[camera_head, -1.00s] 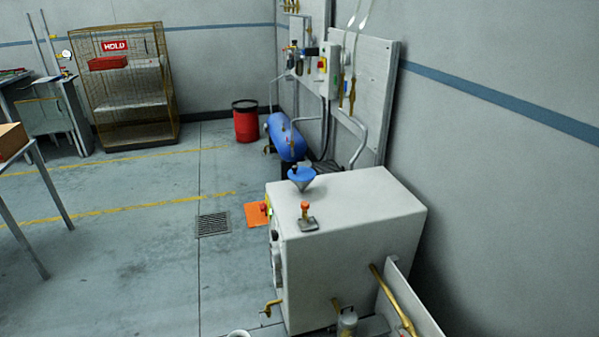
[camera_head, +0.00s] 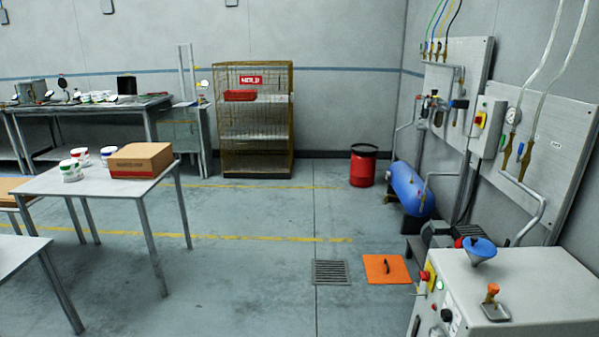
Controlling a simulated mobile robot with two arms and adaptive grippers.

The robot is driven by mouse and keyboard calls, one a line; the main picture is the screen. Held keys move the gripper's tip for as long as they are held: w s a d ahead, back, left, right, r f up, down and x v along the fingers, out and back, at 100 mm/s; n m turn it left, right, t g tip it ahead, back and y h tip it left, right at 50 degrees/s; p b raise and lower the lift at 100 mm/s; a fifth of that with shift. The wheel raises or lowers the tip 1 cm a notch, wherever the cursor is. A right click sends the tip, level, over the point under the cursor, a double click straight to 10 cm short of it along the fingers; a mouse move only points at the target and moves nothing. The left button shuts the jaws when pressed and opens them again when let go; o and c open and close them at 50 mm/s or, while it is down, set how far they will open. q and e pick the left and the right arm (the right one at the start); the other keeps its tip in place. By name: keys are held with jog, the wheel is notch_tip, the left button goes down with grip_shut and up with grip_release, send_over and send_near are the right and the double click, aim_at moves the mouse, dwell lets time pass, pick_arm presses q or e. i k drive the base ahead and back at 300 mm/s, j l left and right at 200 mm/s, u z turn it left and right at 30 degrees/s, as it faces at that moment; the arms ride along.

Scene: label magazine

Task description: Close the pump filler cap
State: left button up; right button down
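A white machine cabinet (camera_head: 540,280) stands at the lower right, cut off by the frame edge. On its top a blue funnel (camera_head: 479,249) sits near the back edge. In front of it is a small orange-topped fitting (camera_head: 492,291) on a grey square base (camera_head: 495,312). I cannot tell which part is the pump filler cap, or whether it is open or closed. Neither of my grippers is in view.
An orange plate (camera_head: 387,269) and a floor grate (camera_head: 330,272) lie left of the cabinet. A blue tank (camera_head: 410,188) and red drum (camera_head: 363,168) stand behind. A table with a cardboard box (camera_head: 141,161) is at left. The middle floor is clear.

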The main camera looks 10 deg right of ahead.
aim_at(458, 243)
jog(key=i+j+u, duration=0.15)
jog(key=i+j, duration=0.15)
jog(key=i, duration=0.15)
jog(key=i+j+u, duration=0.15)
jog(key=i, duration=0.35)
jog(key=i+j+u, duration=0.15)
jog(key=i+j, duration=0.15)
jog(key=i, duration=0.15)
